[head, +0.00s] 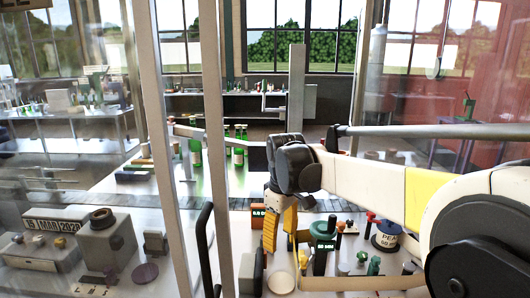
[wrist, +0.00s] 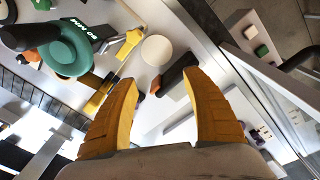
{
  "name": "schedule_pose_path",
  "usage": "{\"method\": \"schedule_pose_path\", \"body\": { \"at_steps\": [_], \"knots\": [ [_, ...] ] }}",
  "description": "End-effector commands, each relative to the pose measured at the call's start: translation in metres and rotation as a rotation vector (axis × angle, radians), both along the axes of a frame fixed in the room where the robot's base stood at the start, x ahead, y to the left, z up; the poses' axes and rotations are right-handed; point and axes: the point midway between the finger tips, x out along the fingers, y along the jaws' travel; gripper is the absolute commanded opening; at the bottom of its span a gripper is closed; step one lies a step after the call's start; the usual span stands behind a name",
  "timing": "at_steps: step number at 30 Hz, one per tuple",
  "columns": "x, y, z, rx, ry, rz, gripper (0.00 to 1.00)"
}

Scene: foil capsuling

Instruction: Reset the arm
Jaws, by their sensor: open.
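My gripper (wrist: 160,78) shows two yellow fingers spread apart in the wrist view, with nothing held between them. A dark cylinder with an orange end and a round cream disc lie on the surface beyond the fingertips; whether any finger touches them cannot be told. In the head view my gripper (head: 280,246) points down over the front of the bench, right of the glass frame post. My white arm (head: 375,185) with a yellow band reaches in from the right and hides part of the bench behind it.
A green round tool (head: 322,240) with a lettered label stands right of my gripper; it also shows in the wrist view (wrist: 68,52). A tub (head: 387,234) and several small pieces stand further right. Green bottles (head: 239,150) stand behind. Metal posts and glass (head: 212,100) bound the left.

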Motion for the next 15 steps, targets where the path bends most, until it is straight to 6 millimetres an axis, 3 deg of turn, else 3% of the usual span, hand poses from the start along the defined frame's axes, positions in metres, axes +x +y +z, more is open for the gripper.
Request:
{"method": "schedule_pose_path", "body": {
  "at_steps": [8,15],
  "knots": [
    [-0.051,-0.044,0.016,0.043,-0.105,-0.19,0.57],
    [-0.134,-0.098,0.007,0.124,-0.261,-0.468,0.57]
  ]
}}
